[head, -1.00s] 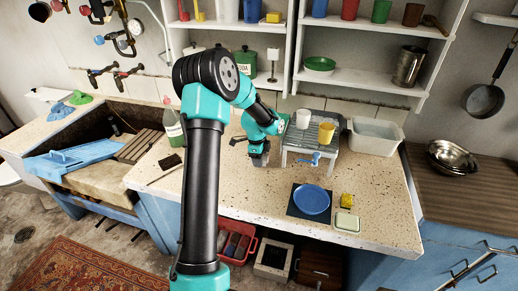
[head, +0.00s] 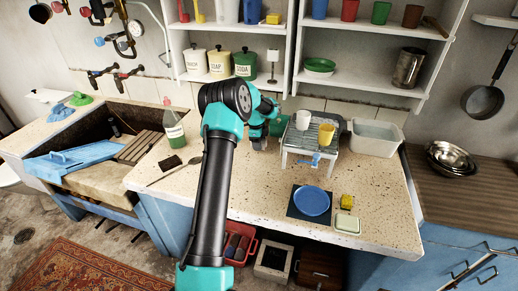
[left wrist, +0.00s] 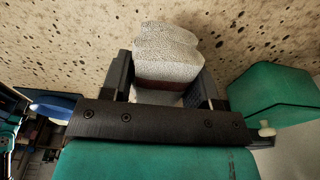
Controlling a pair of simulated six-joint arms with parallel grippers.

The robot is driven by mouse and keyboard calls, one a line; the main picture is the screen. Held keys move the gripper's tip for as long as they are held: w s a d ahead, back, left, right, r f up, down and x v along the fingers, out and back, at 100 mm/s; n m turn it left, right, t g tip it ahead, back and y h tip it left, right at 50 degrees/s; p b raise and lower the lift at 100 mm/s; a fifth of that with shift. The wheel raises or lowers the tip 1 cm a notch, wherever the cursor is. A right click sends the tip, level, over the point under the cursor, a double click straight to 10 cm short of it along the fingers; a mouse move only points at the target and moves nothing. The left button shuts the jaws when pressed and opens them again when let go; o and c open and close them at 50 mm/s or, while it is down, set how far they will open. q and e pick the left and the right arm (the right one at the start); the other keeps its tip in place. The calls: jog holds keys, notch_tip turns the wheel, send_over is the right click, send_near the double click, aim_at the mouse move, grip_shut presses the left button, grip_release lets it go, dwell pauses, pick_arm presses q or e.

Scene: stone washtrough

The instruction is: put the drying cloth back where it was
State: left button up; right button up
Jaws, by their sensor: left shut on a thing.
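My left gripper (head: 261,144) is over the back of the speckled counter, just left of the grey drying rack (head: 310,144). In the left wrist view the gripper (left wrist: 168,92) is shut on a folded whitish cloth (left wrist: 168,52) with a dark red band. The cloth sticks out beyond the fingertips, with speckled stone behind it. I cannot tell whether it touches the stone. In the head view the cloth cannot be made out at the gripper. My right gripper is not in view.
On the rack are a white cup (head: 303,119) and a yellow cup (head: 326,135). A blue plate (head: 311,201), yellow sponge (head: 347,200) and soap dish (head: 347,222) lie in front. A green bottle (head: 174,125) stands near the sink. The counter's middle (head: 245,190) is clear.

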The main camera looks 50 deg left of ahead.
aim_at(259, 153)
pick_arm(q)
jog(key=shift+w+a+f, duration=0.15)
jog(key=shift+f, duration=1.6)
jog(key=shift+f, duration=0.2)
jog(key=o, duration=0.9)
jog(key=shift+r, duration=0.15)
jog(key=r, duration=0.8)
jog(key=a+r, duration=0.1)
jog(key=r, duration=0.3)
jog(key=shift+s+a, duration=0.1)
jog(key=shift+s, duration=0.25)
